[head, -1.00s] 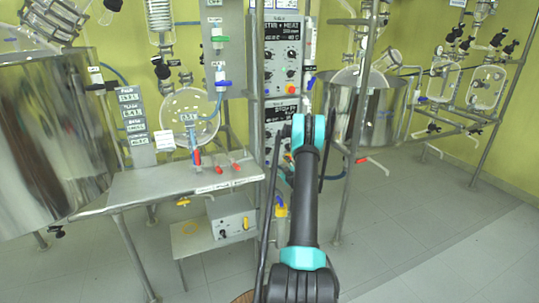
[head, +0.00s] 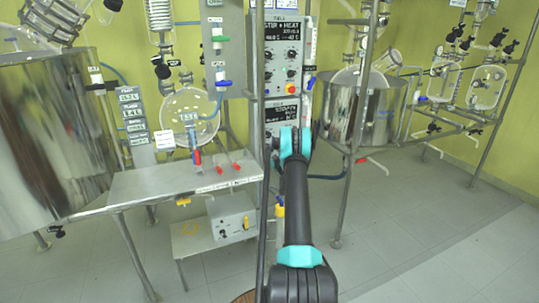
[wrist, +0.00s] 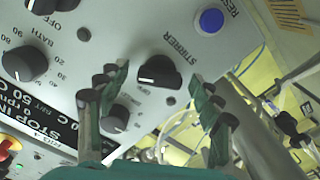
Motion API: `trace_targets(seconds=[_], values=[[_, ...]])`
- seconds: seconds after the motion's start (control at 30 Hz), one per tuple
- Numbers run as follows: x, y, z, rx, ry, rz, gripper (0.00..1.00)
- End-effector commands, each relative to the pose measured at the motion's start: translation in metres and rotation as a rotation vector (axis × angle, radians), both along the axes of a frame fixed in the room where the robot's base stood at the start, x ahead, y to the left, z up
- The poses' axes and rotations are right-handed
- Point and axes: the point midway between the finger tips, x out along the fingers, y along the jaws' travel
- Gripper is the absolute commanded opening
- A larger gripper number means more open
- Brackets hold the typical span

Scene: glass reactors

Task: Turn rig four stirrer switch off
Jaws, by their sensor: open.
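In the wrist view, a grey control panel (wrist: 140,35) fills the upper left, seen tilted. A black rotary knob, the stirrer switch (wrist: 158,72), sits on it beside the word STIRRER. My gripper (wrist: 158,80) is open, with one finger on each side of this switch in the picture; I cannot tell whether either touches it. In the head view, the lower control unit (head: 281,112) with a dark display is partly covered by my arm, which hides my gripper and the switch.
A blue reset button (wrist: 211,20), a small knob (wrist: 115,119) and a bath knob (wrist: 25,63) are near the switch. An upper control unit (head: 284,45) is above. A steel vessel (head: 358,112) stands right, a steel bench (head: 150,183) left. Floor at right is clear.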

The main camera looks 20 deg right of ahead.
Motion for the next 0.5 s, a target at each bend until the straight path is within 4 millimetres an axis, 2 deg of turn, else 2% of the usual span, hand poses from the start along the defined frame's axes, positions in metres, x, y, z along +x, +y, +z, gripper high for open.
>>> trace_targets(seconds=[0.13, 0.5], values=[[-0.0002, 0.0000, 0.0000, 0.000, 0.000, 0.000, 0.64], [-0.0004, 0.0000, 0.0001, 0.000, 0.000, 0.000, 0.18]])
